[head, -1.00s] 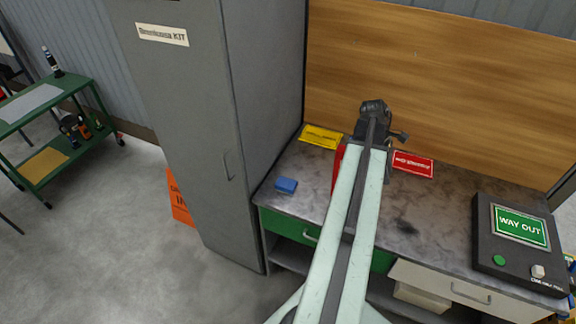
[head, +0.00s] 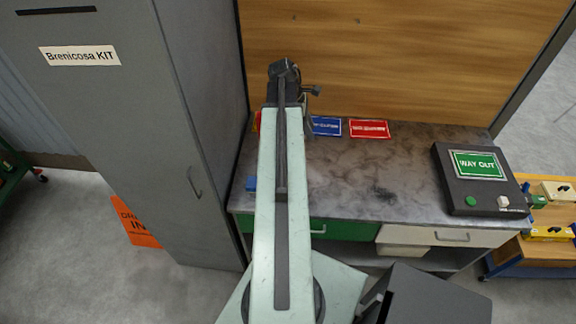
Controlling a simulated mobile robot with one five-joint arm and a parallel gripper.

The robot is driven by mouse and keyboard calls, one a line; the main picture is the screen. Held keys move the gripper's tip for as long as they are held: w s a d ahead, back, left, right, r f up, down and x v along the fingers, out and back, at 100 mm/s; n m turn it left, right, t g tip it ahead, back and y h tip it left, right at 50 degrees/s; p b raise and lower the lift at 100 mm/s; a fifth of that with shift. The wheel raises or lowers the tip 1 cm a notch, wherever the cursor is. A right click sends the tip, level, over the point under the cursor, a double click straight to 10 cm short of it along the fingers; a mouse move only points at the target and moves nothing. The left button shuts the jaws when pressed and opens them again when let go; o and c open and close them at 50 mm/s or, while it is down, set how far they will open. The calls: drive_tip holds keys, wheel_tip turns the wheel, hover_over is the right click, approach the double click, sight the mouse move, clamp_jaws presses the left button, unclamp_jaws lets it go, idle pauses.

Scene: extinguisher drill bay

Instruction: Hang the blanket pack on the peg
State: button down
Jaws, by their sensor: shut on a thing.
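My arm reaches up over the bench, and my gripper (head: 288,88) is in front of the wooden back board. I see the gripper from behind, so its fingertips are mostly hidden. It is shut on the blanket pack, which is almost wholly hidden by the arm. A small red and yellow sliver shows left of the arm, but I cannot tell whether it is the pack or a label. Two small dark marks show high on the board (head: 420,60). I cannot tell whether either is the peg.
A tall grey cabinet (head: 185,130) stands left of the bench (head: 400,165). Blue (head: 326,126) and red (head: 369,129) labels lie at the bench's back. A blue block (head: 251,184) is by its left edge. A WAY OUT box (head: 480,180) stands at the right. The bench's middle is clear.

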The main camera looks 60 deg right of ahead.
wheel_tip(320, 180, down, 9)
drive_tip(key=b, duration=0.8)
drive_tip(key=shift+s, duration=0.25)
drive_tip(key=c, duration=0.9)
unclamp_jaws()
drive_tip(key=p+v, duration=0.4)
drive_tip(key=v, duration=0.1)
drive_tip(key=p+v, duration=0.2)
drive_tip(key=shift+w+r+p, duration=0.2)
drive_tip(key=shift+w+p, duration=0.15)
drive_tip(key=shift+w, duration=0.15)
drive_tip(key=shift+f, duration=0.15)
